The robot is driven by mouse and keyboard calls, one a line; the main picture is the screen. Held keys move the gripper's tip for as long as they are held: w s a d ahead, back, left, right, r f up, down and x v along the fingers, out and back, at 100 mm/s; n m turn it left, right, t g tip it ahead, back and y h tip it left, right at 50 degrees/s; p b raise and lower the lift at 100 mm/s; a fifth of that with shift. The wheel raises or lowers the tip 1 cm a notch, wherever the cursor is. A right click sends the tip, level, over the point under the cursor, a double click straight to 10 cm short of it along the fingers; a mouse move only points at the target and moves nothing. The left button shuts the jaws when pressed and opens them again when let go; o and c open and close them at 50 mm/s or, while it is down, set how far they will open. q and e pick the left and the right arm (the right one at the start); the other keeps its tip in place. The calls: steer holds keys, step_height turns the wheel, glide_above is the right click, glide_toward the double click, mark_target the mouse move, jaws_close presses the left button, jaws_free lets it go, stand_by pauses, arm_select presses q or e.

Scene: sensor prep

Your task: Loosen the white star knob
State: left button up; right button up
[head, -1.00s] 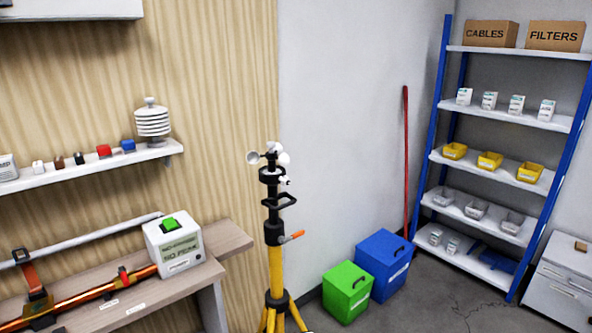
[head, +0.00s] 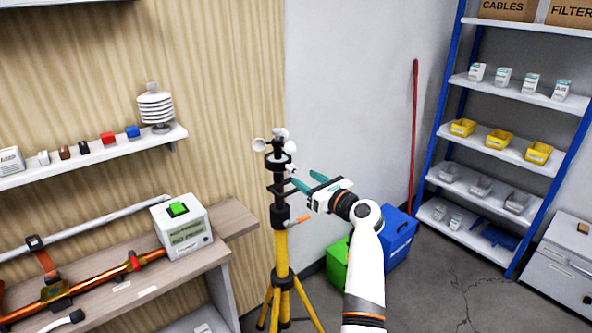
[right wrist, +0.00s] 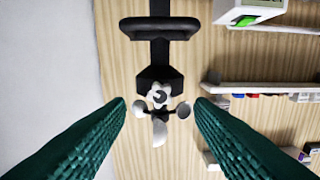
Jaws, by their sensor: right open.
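The white star knob (head: 291,168) sits on the dark collar near the top of a black and yellow tripod mast (head: 281,245). In the right wrist view the star knob (right wrist: 158,95) faces me between the two green fingers, beyond their tips, with a gap on each side. My right gripper (head: 308,180) is open and empty, just to the right of the mast and slightly below the knob. It also shows in the right wrist view (right wrist: 158,106). My left gripper is not in view.
White anemometer cups (head: 258,145) are at the mast top, close to the knob. A black handle (right wrist: 160,27) and an orange lever (head: 304,219) stick out from the mast. A bench (head: 150,285) is at left; green and blue bins (head: 400,237) stand behind my right arm.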

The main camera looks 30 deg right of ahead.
mark_target(294, 171)
steer(key=shift+w+a+p, duration=0.2)
steer(key=shift+w+p, duration=0.1)
steer(key=shift+w, duration=2.45)
steer(key=c, duration=1)
